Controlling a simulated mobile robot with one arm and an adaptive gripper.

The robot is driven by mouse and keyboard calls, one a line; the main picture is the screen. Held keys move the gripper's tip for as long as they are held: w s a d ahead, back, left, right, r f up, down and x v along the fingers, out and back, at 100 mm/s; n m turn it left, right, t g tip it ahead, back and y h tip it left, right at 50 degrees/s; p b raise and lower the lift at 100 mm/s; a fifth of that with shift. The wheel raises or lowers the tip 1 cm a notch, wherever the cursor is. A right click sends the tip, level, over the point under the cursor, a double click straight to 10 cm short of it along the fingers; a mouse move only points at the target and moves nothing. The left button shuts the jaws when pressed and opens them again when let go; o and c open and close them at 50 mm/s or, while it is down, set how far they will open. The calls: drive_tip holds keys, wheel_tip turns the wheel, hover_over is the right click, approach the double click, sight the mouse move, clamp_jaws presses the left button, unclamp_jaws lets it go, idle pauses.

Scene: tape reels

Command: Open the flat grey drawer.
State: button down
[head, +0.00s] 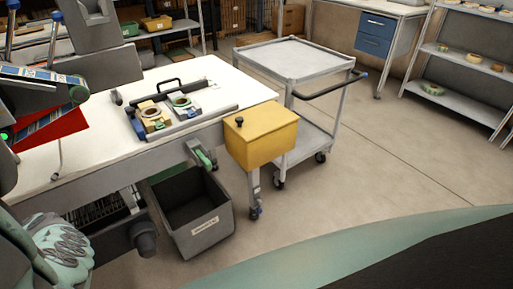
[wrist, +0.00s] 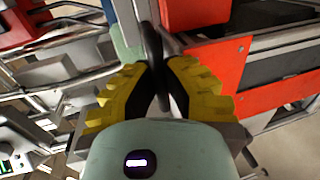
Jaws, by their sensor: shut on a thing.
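My gripper (wrist: 160,88) shows in the wrist view, its two yellow ribbed fingers closed from both sides on a slim dark bar (wrist: 152,40). The bar looks like a handle; its lower part is hidden between the fingers. In the head view I cannot make out my gripper or clearly pick out the drawer.
In the wrist view, a red-orange panel (wrist: 222,72) stands close right of the fingers. In the head view, a white-topped bench (head: 90,160) holds reels, with a yellow box (head: 262,138) at its corner. A grey bin (head: 206,230) stands below; a trolley (head: 296,62) stands behind.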

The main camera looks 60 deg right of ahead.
drive_tip(key=s+a+p, duration=0.1)
drive_tip(key=s+a, duration=0.2)
drive_tip(key=s, duration=0.7)
drive_tip(key=s+a+p, duration=0.2)
drive_tip(key=s+a, duration=0.2)
drive_tip(key=s, duration=0.6)
drive_tip(key=shift+a, duration=0.15)
drive_tip(key=shift+w, duration=0.1)
drive_tip(key=c, duration=1)
unclamp_jaws()
drive_tip(key=shift+v, duration=3.85)
